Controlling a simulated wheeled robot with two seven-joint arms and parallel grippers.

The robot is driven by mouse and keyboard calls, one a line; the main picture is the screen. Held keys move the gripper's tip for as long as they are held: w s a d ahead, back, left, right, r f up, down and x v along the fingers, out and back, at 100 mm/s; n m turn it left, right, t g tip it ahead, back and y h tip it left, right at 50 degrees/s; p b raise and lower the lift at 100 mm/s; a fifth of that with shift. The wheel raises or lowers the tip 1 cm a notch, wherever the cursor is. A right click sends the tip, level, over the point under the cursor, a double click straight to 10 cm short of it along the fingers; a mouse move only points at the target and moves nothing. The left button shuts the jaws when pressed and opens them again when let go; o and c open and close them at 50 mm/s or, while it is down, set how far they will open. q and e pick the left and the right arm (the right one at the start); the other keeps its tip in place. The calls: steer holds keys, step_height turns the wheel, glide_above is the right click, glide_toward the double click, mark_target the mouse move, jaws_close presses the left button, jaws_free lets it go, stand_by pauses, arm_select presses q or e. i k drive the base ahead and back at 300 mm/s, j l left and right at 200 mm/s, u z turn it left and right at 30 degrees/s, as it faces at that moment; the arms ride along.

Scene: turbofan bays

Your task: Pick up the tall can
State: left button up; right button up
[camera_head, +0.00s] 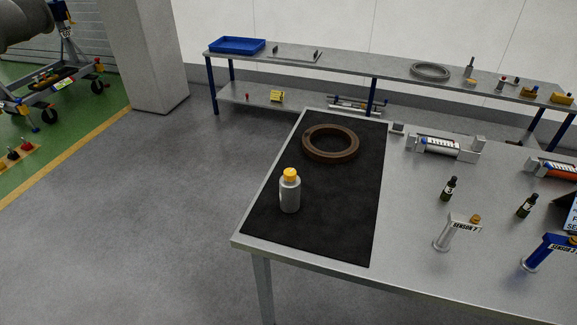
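A tall can (290,194) with a grey body and a yellow-orange cap stands upright on a black mat (335,225). The mat lies on the left part of a grey metal table (420,264). The can is near the mat's left edge, with free space around it. Neither of my grippers is in the head view.
A brown ring (330,142) lies behind the can on the mat. To the right are dark bottles (448,189), a grey sensor stand (446,234), a blue sensor stand (542,253) and a clamped cylinder (440,146). A long bench (345,65) with a blue tray (237,46) stands behind.

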mark_target(290, 192)
steer(key=j+z, duration=0.15)
steer(key=j, duration=0.45)
steer(key=j+z, duration=0.2)
steer(key=j, duration=0.4)
steer(key=k+j+z, duration=0.15)
steer(key=j, duration=0.4)
steer(key=j+z, duration=0.15)
steer(key=j, duration=0.45)
